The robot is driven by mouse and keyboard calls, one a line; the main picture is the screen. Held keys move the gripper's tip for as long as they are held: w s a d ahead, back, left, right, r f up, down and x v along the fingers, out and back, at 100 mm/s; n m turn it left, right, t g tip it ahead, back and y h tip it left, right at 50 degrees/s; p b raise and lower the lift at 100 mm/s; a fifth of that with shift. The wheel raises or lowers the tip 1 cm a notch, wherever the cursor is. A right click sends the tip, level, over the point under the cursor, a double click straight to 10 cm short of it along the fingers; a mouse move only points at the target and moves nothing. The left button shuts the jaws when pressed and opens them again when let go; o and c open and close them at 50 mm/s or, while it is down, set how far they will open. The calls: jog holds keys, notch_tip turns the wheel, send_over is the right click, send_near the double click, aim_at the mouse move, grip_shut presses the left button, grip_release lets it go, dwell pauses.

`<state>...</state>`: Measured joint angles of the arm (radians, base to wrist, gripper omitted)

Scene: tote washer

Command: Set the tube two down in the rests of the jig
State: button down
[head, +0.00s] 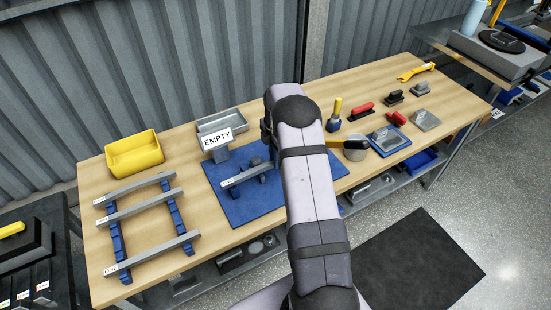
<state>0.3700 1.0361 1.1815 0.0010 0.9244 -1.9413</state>
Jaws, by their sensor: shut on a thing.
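A blue mat (236,208) lies mid-bench. On it stands a blue jig (262,178), partly hidden by my arm. A grey tube (244,178) with a white label runs across at the jig; the label is too small to read. I cannot tell whether this tube rests in the jig or hangs just above it. My gripper is hidden behind my raised arm, so its hold does not show. At the left, more grey tubes lie across a pair of blue rails (117,238). The nearest tube (152,255) is labelled ONE.
A yellow bin (134,153), a grey tray (222,122) and an EMPTY sign (217,139) stand along the back. Right of my arm are a blue-and-yellow brush (334,116), a round pot (356,149), a red-handled tool (361,112) and a yellow wrench (416,72). Bare wood lies left of the mat.

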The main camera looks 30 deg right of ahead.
jog(key=shift+f, duration=0.1)
jog(key=shift+f+b, duration=0.65)
jog(key=shift+f, duration=0.15)
jog(key=shift+f, duration=0.2)
dwell(0.4)
jog(key=shift+c, duration=2)
grip_release()
jog(key=shift+r, duration=0.1)
jog(key=shift+r+p, duration=2.8)
jog(key=shift+r, duration=1.65)
